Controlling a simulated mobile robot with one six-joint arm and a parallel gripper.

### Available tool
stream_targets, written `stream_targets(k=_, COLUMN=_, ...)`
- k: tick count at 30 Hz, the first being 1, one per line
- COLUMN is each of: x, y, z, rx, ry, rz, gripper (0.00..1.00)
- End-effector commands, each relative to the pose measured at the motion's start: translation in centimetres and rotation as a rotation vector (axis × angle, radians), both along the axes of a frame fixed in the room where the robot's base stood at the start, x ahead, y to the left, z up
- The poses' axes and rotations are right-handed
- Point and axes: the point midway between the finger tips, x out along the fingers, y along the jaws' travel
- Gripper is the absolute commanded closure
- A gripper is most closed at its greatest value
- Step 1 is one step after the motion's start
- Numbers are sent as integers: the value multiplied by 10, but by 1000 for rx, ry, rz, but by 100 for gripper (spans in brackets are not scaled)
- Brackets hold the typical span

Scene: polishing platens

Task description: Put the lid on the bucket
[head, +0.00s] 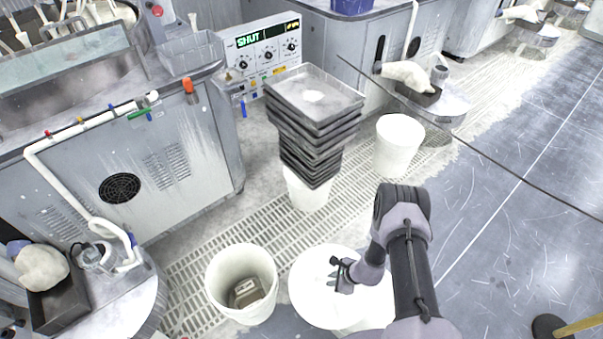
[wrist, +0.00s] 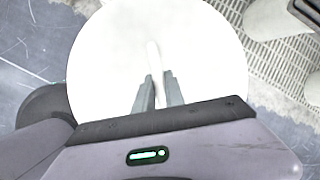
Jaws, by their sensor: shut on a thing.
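The lid (head: 312,291) is a white round disc in the lower middle of the head view. It fills much of the wrist view (wrist: 105,60), with a raised white bar across its middle. My gripper (head: 338,278) is over the lid, its fingers (wrist: 158,88) shut on that bar. An open white bucket (head: 222,286) stands just left of the lid, with a brownish-grey object (head: 246,292) inside. The lid is beside the bucket's opening, not over it. More white shows at the lid's lower right; I cannot tell what supports the lid, if anything.
A tall stack of grey trays (head: 313,110) rests on a white bucket (head: 306,192) behind. Another white bucket (head: 398,150) stands right of it. A grey machine cabinet (head: 190,150) is at left. Grating (head: 210,250) covers the floor there; blue-grey floor (head: 510,240) is open at right.

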Motion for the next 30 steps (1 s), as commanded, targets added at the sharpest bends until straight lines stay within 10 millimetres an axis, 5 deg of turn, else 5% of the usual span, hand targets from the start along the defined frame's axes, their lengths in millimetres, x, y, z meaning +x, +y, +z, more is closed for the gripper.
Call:
stream_targets(k=1, x=21, y=9, z=22, rx=-4, ry=-12, rz=73, gripper=100)
stream_targets(k=7, x=56, y=40, z=94, rx=-3, ry=-9, rz=342, gripper=100)
stream_targets(k=13, x=67, y=68, z=171, rx=-4, ry=-8, rz=660, gripper=100)
stream_targets(k=17, x=55, y=78, z=235, rx=-4, ry=-6, rz=964, gripper=100)
stream_targets(k=24, x=12, y=36, z=339, rx=-4, ry=-2, rz=1510, gripper=100)
stream_targets(k=30, x=-2, y=-8, z=390, rx=-1, ry=1, rz=1721, gripper=100)
